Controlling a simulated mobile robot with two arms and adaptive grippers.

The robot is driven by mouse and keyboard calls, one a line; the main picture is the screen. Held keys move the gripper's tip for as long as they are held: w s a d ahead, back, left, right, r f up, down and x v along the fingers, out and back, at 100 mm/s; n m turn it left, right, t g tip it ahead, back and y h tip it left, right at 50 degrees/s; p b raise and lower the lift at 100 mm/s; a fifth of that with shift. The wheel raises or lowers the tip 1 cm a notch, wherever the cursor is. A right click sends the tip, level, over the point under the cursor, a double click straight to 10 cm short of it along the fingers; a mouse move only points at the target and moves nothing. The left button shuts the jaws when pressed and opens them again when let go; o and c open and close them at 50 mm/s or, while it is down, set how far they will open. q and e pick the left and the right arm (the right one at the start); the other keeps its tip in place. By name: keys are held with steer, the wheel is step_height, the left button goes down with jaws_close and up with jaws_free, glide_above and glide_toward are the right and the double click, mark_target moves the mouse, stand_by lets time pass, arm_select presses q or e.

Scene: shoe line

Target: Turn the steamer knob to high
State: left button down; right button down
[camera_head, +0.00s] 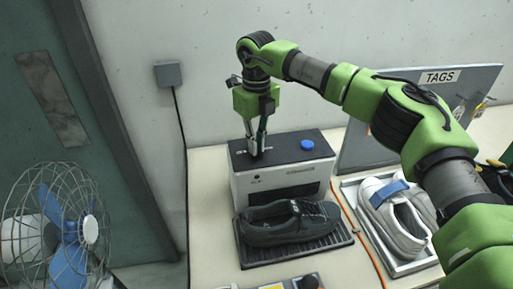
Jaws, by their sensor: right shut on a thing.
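The steamer (262,192) is a white box with a black top, standing on the table against the wall. My right gripper (256,152) points down at the left part of its top. It is shut on the steamer knob, which is mostly hidden between the fingers, so its setting cannot be read. A round blue cap (307,145) sits on the right part of the same top, apart from the gripper. My left gripper is not in view.
A black shoe (285,222) lies on a ribbed tray before the steamer. White shoes (392,222) sit in a tray at right. A grey TAGS board (365,150) stands behind them. A caged fan (60,235) is at left. An orange cable (362,245) crosses the table.

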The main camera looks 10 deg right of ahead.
steer(key=m+b, duration=0.1)
steer(key=m, duration=0.3)
steer(key=shift+m+b, duration=0.3)
steer(key=shift+b, duration=0.1)
steer(key=m+b, duration=0.1)
steer(key=m, duration=0.4)
steer(key=shift+b, duration=0.4)
steer(key=m+b, duration=0.1)
steer(key=m, duration=0.3)
steer(key=shift+r+m+b, duration=0.1)
steer(key=shift+m+b, duration=0.5)
steer(key=shift+m, duration=1)
steer(key=c, duration=2.2)
jaws_free()
steer(key=shift+o, duration=0.2)
step_height(320, 180, up, 12)
